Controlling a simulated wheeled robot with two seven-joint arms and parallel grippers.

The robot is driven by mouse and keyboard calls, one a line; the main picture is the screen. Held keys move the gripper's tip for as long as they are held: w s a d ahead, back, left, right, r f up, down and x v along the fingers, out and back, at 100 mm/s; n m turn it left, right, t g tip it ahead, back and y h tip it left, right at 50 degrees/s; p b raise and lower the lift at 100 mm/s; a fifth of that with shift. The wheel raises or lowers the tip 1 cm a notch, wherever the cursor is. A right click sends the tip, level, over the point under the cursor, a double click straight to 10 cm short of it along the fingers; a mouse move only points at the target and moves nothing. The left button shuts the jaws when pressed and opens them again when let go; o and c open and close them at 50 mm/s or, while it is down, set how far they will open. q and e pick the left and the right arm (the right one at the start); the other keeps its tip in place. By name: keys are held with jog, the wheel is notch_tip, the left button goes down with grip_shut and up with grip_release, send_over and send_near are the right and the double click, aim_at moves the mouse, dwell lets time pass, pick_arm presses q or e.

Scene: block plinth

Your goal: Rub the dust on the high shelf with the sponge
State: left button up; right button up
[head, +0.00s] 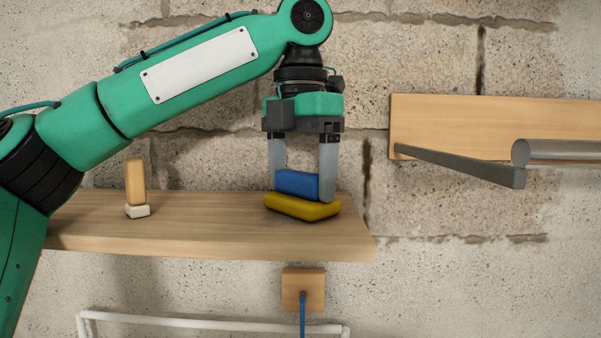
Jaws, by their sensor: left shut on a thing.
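My left gripper (304,180) points straight down over the right part of the wooden shelf (190,225). It is shut on the blue upper part of the sponge (302,207), whose lower part is yellow. The sponge is at the shelf's surface near its right end; I cannot tell if its underside touches the wood. I can make out no clear dust on the shelf; any under the sponge is hidden. My right gripper is not in view.
A small wooden block on a white base (136,190) stands on the shelf's left part. A wooden board (480,120) with a grey bar and a metal cylinder (560,152) is on the wall at right. Below the shelf are a wooden box with a blue cable (303,290) and a white rail (210,323).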

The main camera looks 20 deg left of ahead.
aim_at(270, 194)
pick_arm(q)
jog(key=shift+a+f, duration=0.25)
jog(key=shift+a, duration=0.05)
jog(key=shift+s, duration=0.85)
jog(key=shift+s+d+r, duration=0.1)
jog(key=shift+s+d, duration=0.1)
jog(key=shift+s, duration=0.75)
jog(key=shift+s+d+f, duration=0.1)
jog(key=shift+s+d, duration=0.05)
jog(key=shift+s, duration=0.75)
jog(key=shift+s+d+r, duration=0.1)
jog(key=shift+s+d, duration=0.1)
jog(key=shift+s, duration=0.75)
jog(key=shift+a, duration=1.4)
jog(key=shift+w+a, duration=0.2)
jog(key=shift+w, duration=0.6)
jog(key=shift+w+a, duration=0.2)
jog(key=shift+w, duration=0.6)
jog(key=shift+w+a, duration=0.25)
jog(key=shift+w, duration=0.4)
jog(key=shift+w+a, duration=0.2)
jog(key=shift+w, duration=0.45)
jog(key=shift+w+a, duration=0.25)
jog(key=shift+w, duration=0.4)
